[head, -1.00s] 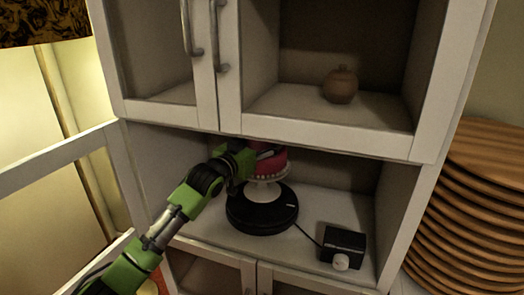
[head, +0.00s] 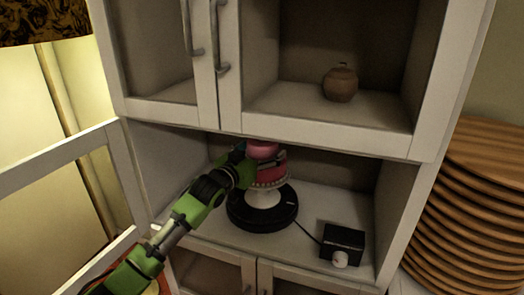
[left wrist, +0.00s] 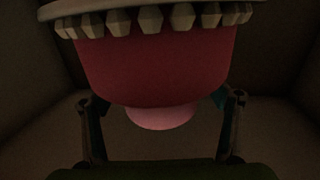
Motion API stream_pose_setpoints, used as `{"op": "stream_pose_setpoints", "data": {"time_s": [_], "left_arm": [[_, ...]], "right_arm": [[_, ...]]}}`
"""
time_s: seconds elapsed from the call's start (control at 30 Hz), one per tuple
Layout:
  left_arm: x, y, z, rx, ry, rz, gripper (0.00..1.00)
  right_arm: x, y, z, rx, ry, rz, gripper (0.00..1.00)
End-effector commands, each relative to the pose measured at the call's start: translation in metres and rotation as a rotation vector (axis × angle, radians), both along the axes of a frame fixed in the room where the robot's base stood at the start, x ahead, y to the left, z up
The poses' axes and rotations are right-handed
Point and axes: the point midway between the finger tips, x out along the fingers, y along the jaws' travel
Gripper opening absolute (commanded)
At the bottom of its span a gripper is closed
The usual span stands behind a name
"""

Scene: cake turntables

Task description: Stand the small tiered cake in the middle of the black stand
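The small tiered cake (head: 272,171), with a red lower tier and a pink top, stands upright on a white pedestal. The pedestal (head: 263,197) rests near the middle of the round black stand (head: 262,220). My left gripper (head: 254,164) is at the cake's left side, its fingers spread around it. In the left wrist view the cake (left wrist: 155,65) appears upside down between the fingers, white-beaded rim at the top. The left gripper (left wrist: 160,105) looks open; whether a finger touches the cake is unclear. My right gripper is not in view.
A black box with a white knob (head: 342,245) sits right of the stand, joined by a cable. The cabinet shelf (head: 330,205) has walls and a shelf above. A brown pot (head: 340,83) stands above. Stacked wooden plates (head: 480,200) are at right.

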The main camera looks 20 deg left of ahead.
Motion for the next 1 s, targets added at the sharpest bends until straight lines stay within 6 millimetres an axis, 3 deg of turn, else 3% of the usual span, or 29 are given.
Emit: {"op": "stream_pose_setpoints", "data": {"time_s": [0.23, 0.7, 1.0], "left_arm": [[-0.012, 0.003, 0.0, 0.0, 0.0, 0.0, 0.82], [-0.096, 0.022, 0.003, 0.002, 0.0, 0.0, 0.82], [-0.117, 0.027, 0.006, 0.0, 0.0, 0.0, 0.82]], "right_arm": [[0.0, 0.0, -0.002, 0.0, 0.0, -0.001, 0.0], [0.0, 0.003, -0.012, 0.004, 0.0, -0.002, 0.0], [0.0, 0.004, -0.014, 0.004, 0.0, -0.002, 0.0]]}}
